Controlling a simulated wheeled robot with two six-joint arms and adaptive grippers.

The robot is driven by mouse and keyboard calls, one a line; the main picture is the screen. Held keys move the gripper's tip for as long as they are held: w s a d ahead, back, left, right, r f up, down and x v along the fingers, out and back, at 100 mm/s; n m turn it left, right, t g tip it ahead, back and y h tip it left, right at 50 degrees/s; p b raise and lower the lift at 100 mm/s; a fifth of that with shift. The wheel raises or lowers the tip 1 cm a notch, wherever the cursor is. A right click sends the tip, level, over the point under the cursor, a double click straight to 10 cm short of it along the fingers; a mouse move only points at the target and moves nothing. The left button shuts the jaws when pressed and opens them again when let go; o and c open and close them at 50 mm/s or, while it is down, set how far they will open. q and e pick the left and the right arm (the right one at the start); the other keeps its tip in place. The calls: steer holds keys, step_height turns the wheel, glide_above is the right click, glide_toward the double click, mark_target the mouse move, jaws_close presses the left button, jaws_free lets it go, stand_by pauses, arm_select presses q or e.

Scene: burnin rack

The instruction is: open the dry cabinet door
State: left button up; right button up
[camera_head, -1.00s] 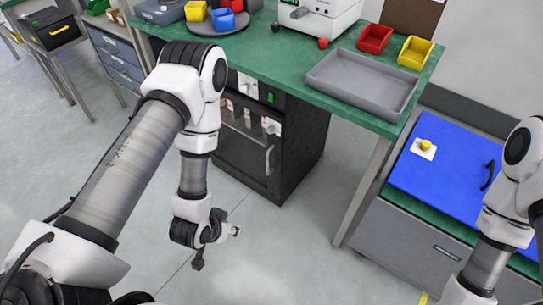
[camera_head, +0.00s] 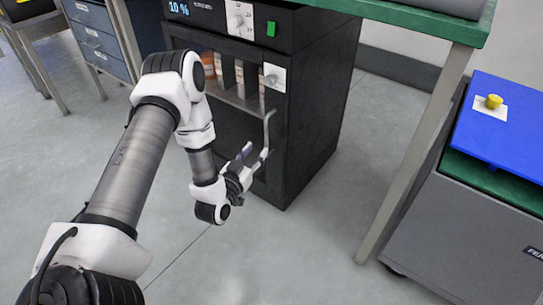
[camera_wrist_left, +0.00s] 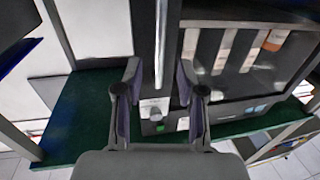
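The black dry cabinet (camera_head: 318,110) stands under the green bench. Its glass door (camera_head: 225,120) looks shut, with white and orange-labelled containers behind it. A grey vertical handle (camera_head: 268,133) runs along the door's right side. My left gripper (camera_head: 256,154) is open at the lower part of this handle. In the left wrist view, the handle (camera_wrist_left: 161,45) appears as a bar lying between the two spread fingers of the left gripper (camera_wrist_left: 159,78); I cannot tell whether they touch it. My right gripper is out of view.
The cabinet's control panel (camera_head: 250,22) is above the door. A bench leg (camera_head: 418,150) and a grey chest with a blue lid (camera_head: 510,128) stand to the right. Grey drawers (camera_head: 98,40) stand at the left. The floor before the cabinet is clear.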

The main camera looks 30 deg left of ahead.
mark_target(266, 138)
arm_select(q)
steer(key=w+b, duration=0.1)
steer(key=w, duration=0.4)
steer(key=w+b, duration=0.1)
steer(key=w, duration=0.1)
steer(key=shift+w+a+r+b, duration=0.15)
steer(key=shift+w+a+b, duration=0.15)
steer(key=shift+a+b, duration=0.1)
jaws_close()
